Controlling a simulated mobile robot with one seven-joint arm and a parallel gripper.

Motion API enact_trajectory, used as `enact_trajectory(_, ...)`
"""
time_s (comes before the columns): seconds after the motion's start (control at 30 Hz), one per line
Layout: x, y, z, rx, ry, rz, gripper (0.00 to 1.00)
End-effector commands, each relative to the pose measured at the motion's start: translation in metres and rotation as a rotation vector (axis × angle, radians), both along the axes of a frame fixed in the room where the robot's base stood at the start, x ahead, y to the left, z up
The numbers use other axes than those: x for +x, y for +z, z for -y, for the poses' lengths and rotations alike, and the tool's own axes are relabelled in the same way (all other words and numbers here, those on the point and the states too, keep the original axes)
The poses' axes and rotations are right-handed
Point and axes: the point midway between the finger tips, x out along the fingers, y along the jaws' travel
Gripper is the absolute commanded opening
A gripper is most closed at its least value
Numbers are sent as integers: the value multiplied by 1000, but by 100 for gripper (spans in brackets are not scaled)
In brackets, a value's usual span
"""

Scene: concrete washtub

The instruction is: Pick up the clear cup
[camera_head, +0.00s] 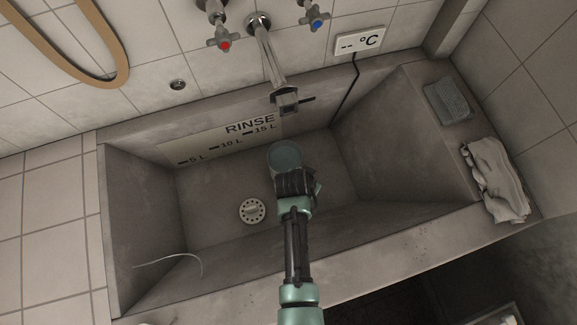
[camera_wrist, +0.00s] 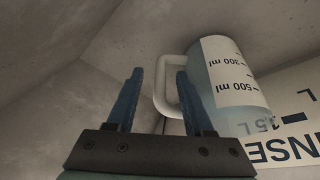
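The clear cup (camera_wrist: 228,80) has a white handle and a white label with ml marks. It appears tilted in the wrist view and fills the upper right. In the head view the cup (camera_head: 284,155) is a round bluish shape inside the tub, just beyond my gripper (camera_head: 294,178). My gripper (camera_wrist: 159,73) is open, with two dark blue fingers apart. The handle shows between the fingertips, close to the right finger. I cannot tell whether they touch. My gripper hides part of the cup in the head view.
The concrete tub (camera_head: 130,225) surrounds the cup. A round drain (camera_head: 252,210) lies left of my gripper. The faucet (camera_head: 268,55) hangs above the back wall. A cloth (camera_head: 494,178) and a grey block (camera_head: 447,101) lie on the right ledge.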

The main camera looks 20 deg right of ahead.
Motion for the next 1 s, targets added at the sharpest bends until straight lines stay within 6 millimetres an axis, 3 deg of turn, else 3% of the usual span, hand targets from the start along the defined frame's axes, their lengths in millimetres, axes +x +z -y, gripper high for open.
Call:
enact_trajectory(0.03,0,0,0,0,0,0,45)
enact_trajectory(0.3,0,0,0,0,0,0,0)
enact_trajectory(1.0,0,0,0,0,0,0,0)
